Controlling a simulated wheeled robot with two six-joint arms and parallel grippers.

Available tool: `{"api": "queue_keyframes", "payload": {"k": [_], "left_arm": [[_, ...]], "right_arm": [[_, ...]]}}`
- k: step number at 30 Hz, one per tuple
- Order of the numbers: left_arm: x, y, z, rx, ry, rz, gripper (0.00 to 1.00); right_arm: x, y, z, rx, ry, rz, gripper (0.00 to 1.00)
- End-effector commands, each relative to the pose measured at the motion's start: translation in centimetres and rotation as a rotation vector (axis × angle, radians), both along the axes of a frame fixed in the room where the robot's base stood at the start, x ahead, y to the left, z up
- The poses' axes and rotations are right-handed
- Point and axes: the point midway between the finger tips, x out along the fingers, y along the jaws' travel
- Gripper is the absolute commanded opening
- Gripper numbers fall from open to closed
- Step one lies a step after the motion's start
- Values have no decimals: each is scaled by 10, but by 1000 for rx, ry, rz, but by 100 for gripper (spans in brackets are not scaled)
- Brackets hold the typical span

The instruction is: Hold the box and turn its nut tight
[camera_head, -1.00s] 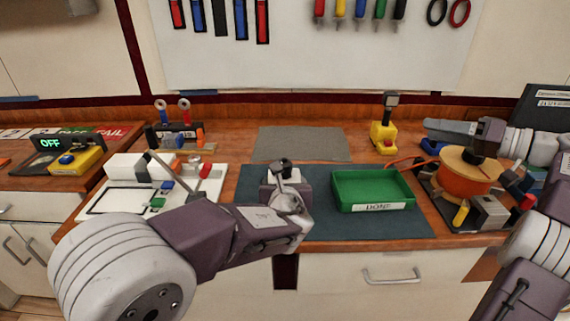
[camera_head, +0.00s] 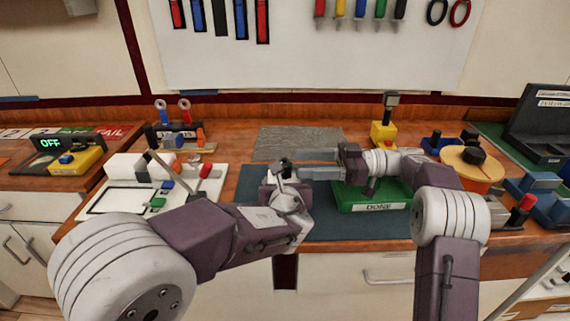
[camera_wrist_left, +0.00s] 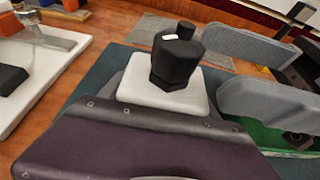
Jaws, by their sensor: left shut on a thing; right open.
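The white box (camera_wrist_left: 140,85) is in my left gripper (camera_head: 284,188), above the dark green mat. Its black nut (camera_wrist_left: 178,58) stands upright on top in the left wrist view, and shows small in the head view (camera_head: 285,166). My left gripper is shut on the box, and its jaws hide part of the sides. My right gripper (camera_head: 308,163) is open and empty, its two grey fingers pointing left toward the nut. In the left wrist view the fingers lie to the right of the nut, apart from it. How tight the nut sits cannot be told.
The green tray labelled DONE (camera_head: 372,208) is on the mat (camera_head: 330,228), partly under my right arm. A white board (camera_head: 125,200) with small parts lies left. A yellow device (camera_head: 382,134) stands behind, and an orange round container (camera_head: 468,178) stands right. A grey mat (camera_head: 295,142) lies behind.

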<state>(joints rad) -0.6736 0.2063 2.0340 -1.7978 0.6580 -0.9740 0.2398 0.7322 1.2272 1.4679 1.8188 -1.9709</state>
Motion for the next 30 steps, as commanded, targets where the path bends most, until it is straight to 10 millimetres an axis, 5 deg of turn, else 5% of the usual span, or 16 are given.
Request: {"api": "queue_keyframes", "payload": {"k": [7,18,24,30], "left_arm": [[0,0,1,-1,-2,0,1],[0,0,1,-1,-3,0,1],[0,0,1,-1,-3,0,1],[0,0,1,-1,-2,0,1]], "right_arm": [[-1,45,0,0,0,1,54],[-1,53,0,-1,0,-2,54],[-1,52,0,-1,0,-2,0],[-1,53,2,1,-1,-40,0]]}}
